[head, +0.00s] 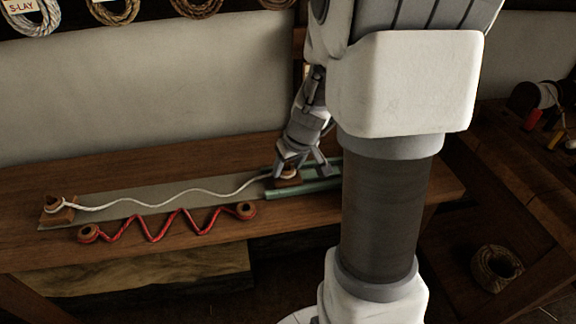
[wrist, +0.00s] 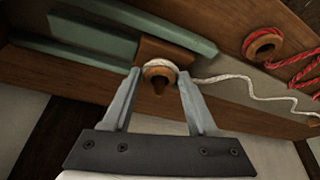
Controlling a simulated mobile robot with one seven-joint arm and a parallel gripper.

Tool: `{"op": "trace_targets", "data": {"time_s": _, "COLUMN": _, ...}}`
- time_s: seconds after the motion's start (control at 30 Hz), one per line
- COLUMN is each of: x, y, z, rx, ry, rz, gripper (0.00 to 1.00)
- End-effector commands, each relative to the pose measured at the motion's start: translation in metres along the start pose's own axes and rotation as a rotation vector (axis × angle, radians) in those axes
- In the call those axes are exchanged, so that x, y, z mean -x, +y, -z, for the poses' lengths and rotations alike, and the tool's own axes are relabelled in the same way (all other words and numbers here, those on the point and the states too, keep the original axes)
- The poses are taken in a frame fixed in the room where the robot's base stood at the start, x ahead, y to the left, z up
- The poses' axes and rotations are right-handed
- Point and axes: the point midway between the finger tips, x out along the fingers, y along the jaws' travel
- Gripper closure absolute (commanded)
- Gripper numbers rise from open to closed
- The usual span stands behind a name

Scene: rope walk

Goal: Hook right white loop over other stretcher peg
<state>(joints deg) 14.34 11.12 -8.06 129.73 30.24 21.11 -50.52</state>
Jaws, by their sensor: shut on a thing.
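My gripper (wrist: 160,73) points down at the right end of the stretcher, its two fingers on either side of the right white loop (wrist: 161,63) and shut on it. The loop lies around the upper part of a wooden peg (wrist: 158,85); whether it rests fully down is unclear. This peg stands on a brown block (wrist: 163,47) between green rails (wrist: 95,38). In the head view the gripper (head: 298,170) partly hides this end. The white rope (head: 165,194) runs wavily left to its other loop (head: 53,203), at a wooden block (head: 66,214).
A red cord (head: 160,228) zigzags between two round wooden pieces (head: 246,210) along the front of the bench (head: 30,252). Rope coils (head: 35,15) hang on the back wall. Another rope coil (head: 496,268) lies low at the right. My arm hides part of the right bench.

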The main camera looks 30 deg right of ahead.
Motion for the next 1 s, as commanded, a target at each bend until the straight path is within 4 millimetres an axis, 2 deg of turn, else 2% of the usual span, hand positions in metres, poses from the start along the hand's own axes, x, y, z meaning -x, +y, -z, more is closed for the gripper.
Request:
{"op": "trace_targets", "data": {"time_s": 0.03, "x": 0.0, "y": 0.0, "z": 0.0, "rx": 0.0, "ry": 0.0, "rz": 0.0, "gripper": 0.94}}
{"op": "trace_targets", "data": {"time_s": 0.07, "x": 0.0, "y": 0.0, "z": 0.0, "rx": 0.0, "ry": 0.0, "rz": 0.0, "gripper": 0.38}}
{"op": "trace_targets", "data": {"time_s": 0.23, "x": 0.0, "y": 0.0, "z": 0.0, "rx": 0.0, "ry": 0.0, "rz": 0.0, "gripper": 0.07}}
{"op": "trace_targets", "data": {"time_s": 0.53, "x": 0.001, "y": 0.0, "z": 0.0, "rx": 0.0, "ry": 0.0, "rz": 0.0, "gripper": 0.06}}
{"op": "trace_targets", "data": {"time_s": 0.67, "x": 0.012, "y": 0.0, "z": 0.001, "rx": 0.0, "ry": 0.002, "rz": 0.0, "gripper": 0.06}}
{"op": "trace_targets", "data": {"time_s": 0.77, "x": 0.029, "y": 0.0, "z": 0.002, "rx": 0.001, "ry": 0.004, "rz": 0.0, "gripper": 0.06}}
{"op": "trace_targets", "data": {"time_s": 1.0, "x": 0.088, "y": 0.0, "z": 0.003, "rx": 0.002, "ry": 0.005, "rz": -0.001, "gripper": 0.06}}
